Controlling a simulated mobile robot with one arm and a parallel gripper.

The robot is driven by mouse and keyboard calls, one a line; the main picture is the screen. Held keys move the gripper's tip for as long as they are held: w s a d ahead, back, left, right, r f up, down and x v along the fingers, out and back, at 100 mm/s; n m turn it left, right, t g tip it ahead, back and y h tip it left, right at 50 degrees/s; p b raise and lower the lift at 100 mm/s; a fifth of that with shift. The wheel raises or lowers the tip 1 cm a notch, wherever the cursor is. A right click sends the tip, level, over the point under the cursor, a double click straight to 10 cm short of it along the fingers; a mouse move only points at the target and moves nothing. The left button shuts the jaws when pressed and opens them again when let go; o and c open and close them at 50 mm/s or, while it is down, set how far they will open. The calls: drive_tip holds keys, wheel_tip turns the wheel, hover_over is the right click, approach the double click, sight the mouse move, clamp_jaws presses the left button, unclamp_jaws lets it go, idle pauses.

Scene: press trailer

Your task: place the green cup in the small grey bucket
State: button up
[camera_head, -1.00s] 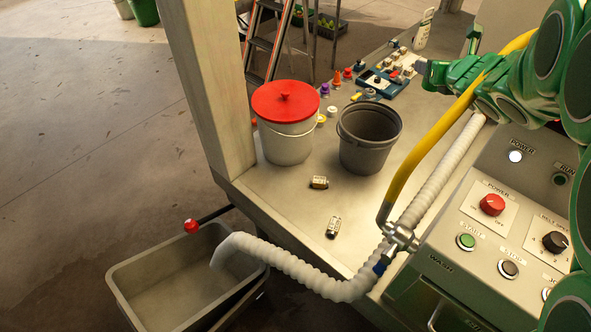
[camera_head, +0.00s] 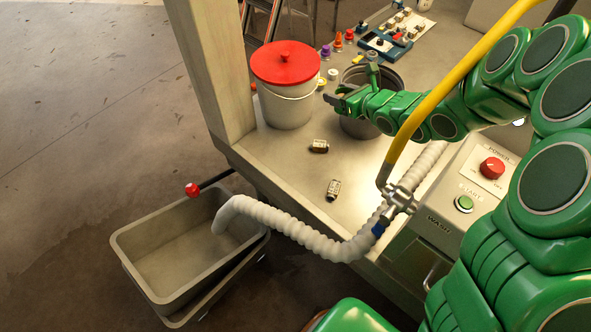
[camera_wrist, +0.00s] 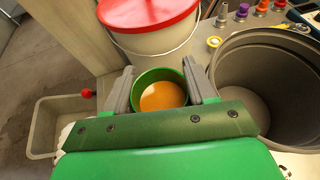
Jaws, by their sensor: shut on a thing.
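My gripper (camera_wrist: 161,84) is shut on the green cup (camera_wrist: 158,76), which sits between its two grey fingers. The cup shows something orange inside, seen from above. In the head view my gripper (camera_head: 350,94) is in front of the grey bucket (camera_head: 356,128) and covers part of it; I cannot make out the cup there. In the wrist view the bucket (camera_wrist: 225,72) is just right of the cup, with its open mouth up. The cup is outside the bucket's rim. The part of the bucket's inside that shows looks empty.
A white bucket with a red lid (camera_head: 286,85) stands left of the grey bucket. Two small objects (camera_head: 319,146) lie on the bench in front. A yellow pipe (camera_head: 440,90) and white hose (camera_head: 300,240) run nearby. A grey bin (camera_head: 185,250) is at lower left.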

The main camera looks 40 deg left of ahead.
drive_tip(key=s+a+f+n+g, duration=0.2)
drive_tip(key=s+f, duration=0.3)
drive_tip(key=s, duration=0.2)
drive_tip(key=s+a+f+n+g, duration=0.1)
drive_tip(key=s+a+f+g, duration=0.1)
drive_tip(key=s+f, duration=0.3)
drive_tip(key=s, duration=0.3)
drive_tip(key=shift+a+f+n+g, duration=0.2)
drive_tip(key=shift+a+n+g, duration=0.1)
drive_tip(key=shift+n+g, duration=0.1)
drive_tip(key=shift+f, duration=0.1)
drive_tip(key=shift+f, duration=4.7)
drive_tip(key=o, duration=1.1)
drive_tip(key=shift+f, duration=0.1)
drive_tip(key=shift+v, duration=2.5)
